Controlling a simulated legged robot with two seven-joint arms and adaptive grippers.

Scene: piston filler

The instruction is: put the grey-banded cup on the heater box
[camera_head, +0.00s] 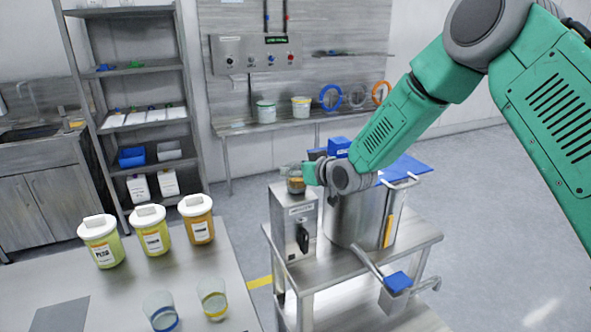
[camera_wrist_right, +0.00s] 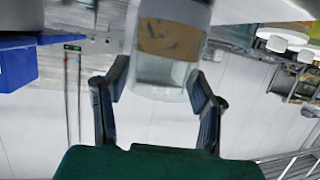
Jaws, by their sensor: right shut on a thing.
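A clear cup (camera_head: 295,185) with brownish-orange contents is held by my right gripper (camera_head: 308,174). It also shows between the fingers in the right wrist view (camera_wrist_right: 170,38), where its band is hard to make out. My right gripper (camera_wrist_right: 158,85) is shut on its sides. The cup is upright over the top of the metal heater box (camera_head: 293,228), which has a black handle on its front. I cannot tell whether the cup touches the box top. My left gripper is not in view.
A steel pot (camera_head: 352,219) stands right of the box on a metal cart (camera_head: 420,236). A blue-banded cup (camera_head: 162,312) and a yellow-banded cup (camera_head: 212,299) stand on the front left table (camera_head: 205,262), with several white-lidded jars (camera_head: 152,230) behind them.

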